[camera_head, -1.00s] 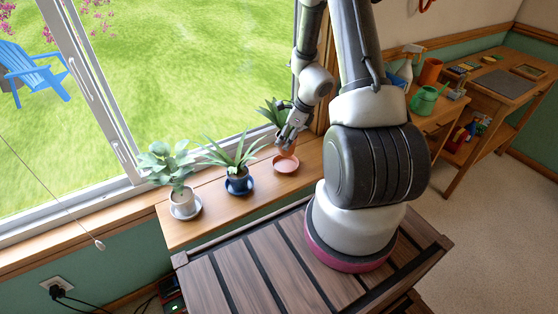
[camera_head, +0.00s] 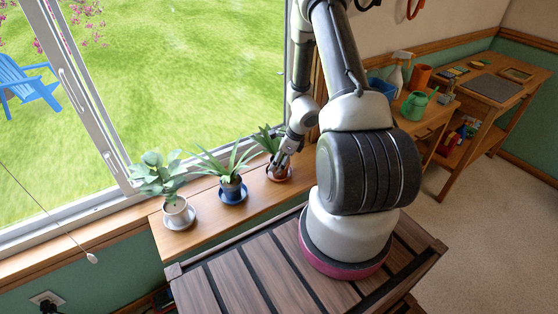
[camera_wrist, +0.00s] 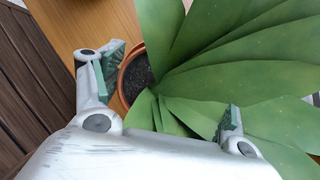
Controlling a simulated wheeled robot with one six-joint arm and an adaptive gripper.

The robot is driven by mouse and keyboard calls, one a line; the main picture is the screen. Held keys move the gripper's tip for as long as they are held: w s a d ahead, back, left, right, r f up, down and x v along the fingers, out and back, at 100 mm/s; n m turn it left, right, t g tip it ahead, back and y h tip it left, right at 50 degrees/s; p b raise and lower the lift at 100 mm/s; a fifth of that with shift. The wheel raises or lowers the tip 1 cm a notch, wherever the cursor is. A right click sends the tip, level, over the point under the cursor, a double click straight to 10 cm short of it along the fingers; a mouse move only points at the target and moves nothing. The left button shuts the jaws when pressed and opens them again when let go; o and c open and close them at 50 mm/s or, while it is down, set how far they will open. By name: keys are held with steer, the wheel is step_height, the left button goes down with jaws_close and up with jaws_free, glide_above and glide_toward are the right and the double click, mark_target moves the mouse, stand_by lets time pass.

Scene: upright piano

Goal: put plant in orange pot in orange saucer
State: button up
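The plant in the orange pot (camera_head: 266,141) has broad green leaves and stands upright at the right end of the sill. In the wrist view, its orange pot (camera_wrist: 123,77) shows a rim and dark soil. The orange saucer (camera_head: 287,179) is directly under the pot and mostly hidden by the pot and my fingers; I cannot tell exactly how the pot's base meets it. My gripper (camera_head: 280,164) reaches down over the pot. In the wrist view, my gripper (camera_wrist: 172,98) has its fingers on both sides of the pot, the left pad at the rim. Leaves hide the right contact.
On the sill, a plant in a blue pot (camera_head: 232,189) stands in a blue saucer close on the left. A plant in a white pot (camera_head: 176,208) is farther left. The window is behind; the wooden sill (camera_head: 205,221) is bare along its front.

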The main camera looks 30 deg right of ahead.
steer(key=shift+o, duration=0.8)
steer(key=shift+d+r, duration=0.1)
steer(key=shift+r, duration=0.3)
steer(key=v, duration=1.1)
steer(key=s+a+r+n, duration=0.25)
steer(key=r+n, duration=0.25)
steer(key=r, duration=0.3)
steer(key=s+a+r+n, duration=0.1)
steer(key=a+r+n, duration=0.25)
steer(key=r, duration=0.35)
steer(key=s+a+r+n, duration=0.2)
steer(key=r+n, duration=0.3)
steer(key=r, duration=0.3)
steer(key=s+r+n+h, duration=0.1)
steer(key=s+r+n, duration=0.4)
steer(key=s, duration=0.3)
steer(key=s+r+n+t+h, duration=0.1)
steer(key=s+r+n+h, duration=0.1)
steer(key=s+r+n, duration=0.4)
steer(key=shift+s+a+n, duration=0.2)
steer(key=shift+s+n, duration=0.7)
steer(key=shift+n, duration=0.15)
